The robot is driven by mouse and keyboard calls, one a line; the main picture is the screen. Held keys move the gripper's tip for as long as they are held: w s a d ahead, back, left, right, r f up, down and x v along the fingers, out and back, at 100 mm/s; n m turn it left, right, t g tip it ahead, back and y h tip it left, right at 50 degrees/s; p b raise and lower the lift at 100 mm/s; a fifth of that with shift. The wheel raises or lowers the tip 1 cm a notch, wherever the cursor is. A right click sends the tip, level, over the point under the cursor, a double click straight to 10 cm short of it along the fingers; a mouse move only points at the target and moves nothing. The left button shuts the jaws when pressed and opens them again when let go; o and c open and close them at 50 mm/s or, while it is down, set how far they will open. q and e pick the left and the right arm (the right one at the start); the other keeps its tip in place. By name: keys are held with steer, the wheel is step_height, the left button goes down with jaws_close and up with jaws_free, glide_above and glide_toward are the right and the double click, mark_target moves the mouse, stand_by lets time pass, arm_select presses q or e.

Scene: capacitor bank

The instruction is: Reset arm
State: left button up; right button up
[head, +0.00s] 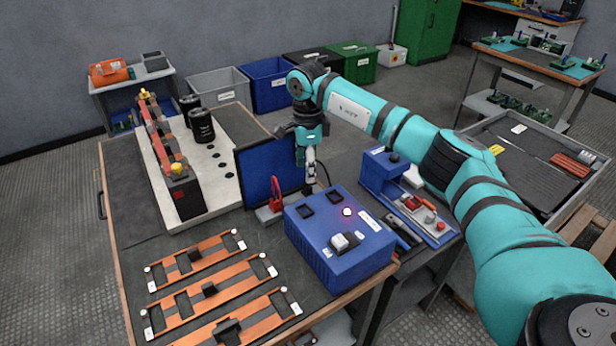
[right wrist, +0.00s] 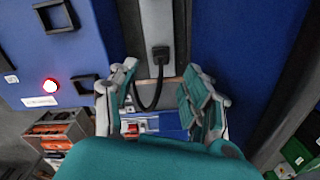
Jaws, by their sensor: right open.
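My right arm (head: 395,125) is teal and reaches in from the lower right of the head view. Its gripper (head: 310,172) points down just right of the upright dark blue panel (head: 262,180), behind the blue box with the lit lamp (head: 338,250). In the right wrist view the gripper (right wrist: 160,105) has its two fingers spread apart, with nothing held between them. A black plug with a cable (right wrist: 160,62) shows beyond the fingers; I cannot tell its distance from them. My left gripper is in neither view.
Orange bar frames (head: 205,285) lie at the table's front. A small blue stand with a tray (head: 425,216) is right of the box. Bins (head: 270,88) line the wall.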

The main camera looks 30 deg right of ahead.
steer(key=shift+r, duration=1.5)
